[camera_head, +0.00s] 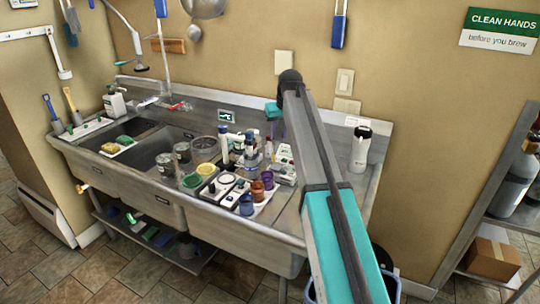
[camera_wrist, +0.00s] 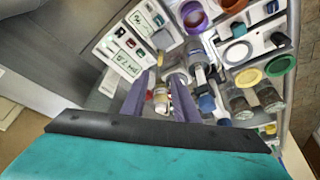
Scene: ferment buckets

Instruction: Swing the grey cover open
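I cannot pick out the grey cover with certainty in either view. A white device with small displays and buttons (camera_wrist: 128,45) lies at the upper left of the wrist view, and it has a small grey part at its right edge. My gripper (camera_wrist: 161,76) is open, with two purple fingers apart and pointing down at the counter. A small bottle with a pale label (camera_wrist: 160,98) shows in the gap, and I see no contact with it. In the head view the gripper is mostly hidden behind my arm, above the right part of the sink counter (camera_head: 285,228).
Jars, bottles and coloured cups (camera_head: 247,204) crowd the counter close to the gripper. A white bottle with a dark lid (camera_head: 360,149) stands at the right end. Sink basins (camera_head: 150,150) lie to the left. The wall (camera_head: 250,60) rises behind; shelves (camera_head: 505,225) stand at the right.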

